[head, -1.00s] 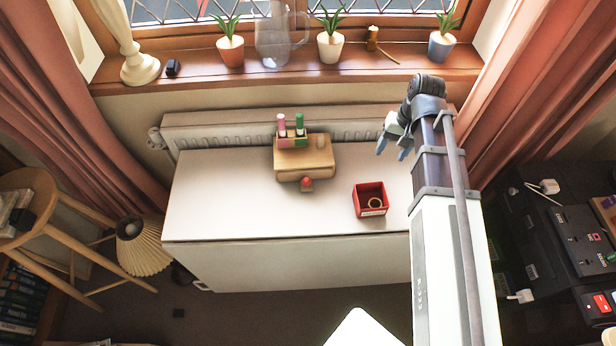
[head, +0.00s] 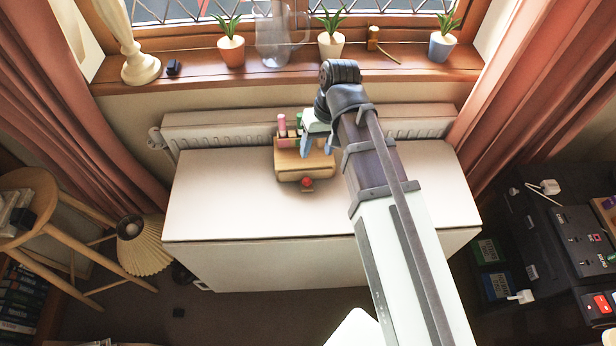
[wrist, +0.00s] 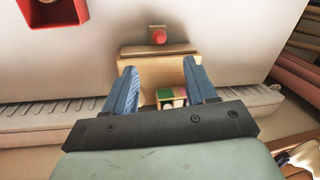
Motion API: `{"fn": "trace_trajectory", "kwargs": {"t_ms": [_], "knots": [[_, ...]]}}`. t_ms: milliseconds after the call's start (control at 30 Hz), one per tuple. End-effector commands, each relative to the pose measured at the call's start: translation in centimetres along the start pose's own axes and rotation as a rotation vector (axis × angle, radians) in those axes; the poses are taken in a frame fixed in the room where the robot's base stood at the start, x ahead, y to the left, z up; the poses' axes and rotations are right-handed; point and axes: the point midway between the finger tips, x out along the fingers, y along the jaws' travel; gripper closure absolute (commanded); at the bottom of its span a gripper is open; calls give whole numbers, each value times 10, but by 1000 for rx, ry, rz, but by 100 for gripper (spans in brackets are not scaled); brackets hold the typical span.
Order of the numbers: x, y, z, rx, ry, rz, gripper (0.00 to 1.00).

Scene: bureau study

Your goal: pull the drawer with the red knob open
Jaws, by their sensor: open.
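A small wooden drawer box (head: 300,165) stands on the white table near the radiator. The red knob (head: 307,183) sticks out at its front; in the wrist view the knob (wrist: 158,36) sits beyond the front edge of the box (wrist: 160,68). The drawer looks shut. My gripper (head: 318,150) is open and empty over the right part of the box. In the wrist view, its blue fingers (wrist: 160,66) appear either side of the box, with the knob ahead of the fingertips. I cannot tell the height of the fingers above the box.
A red open box (wrist: 55,14) is on the table, hidden behind my arm in the head view. The table's (head: 230,215) left and front are clear. The radiator (head: 220,132) runs behind.

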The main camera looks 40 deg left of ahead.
Motion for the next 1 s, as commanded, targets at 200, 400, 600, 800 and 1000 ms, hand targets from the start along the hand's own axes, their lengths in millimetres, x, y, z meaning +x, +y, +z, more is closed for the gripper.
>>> {"fn": "trace_trajectory", "kwargs": {"t_ms": [200, 400, 600, 800, 1000], "knots": [[26, 1, 1, 2, -3, 0, 44], [53, 1, 1, 2, -2, 0, 44], [80, 1, 1, 2, -2, 1, 44], [106, 1, 1, 2, -2, 0, 44], [123, 1, 0, 2, -1, 0, 44]]}}
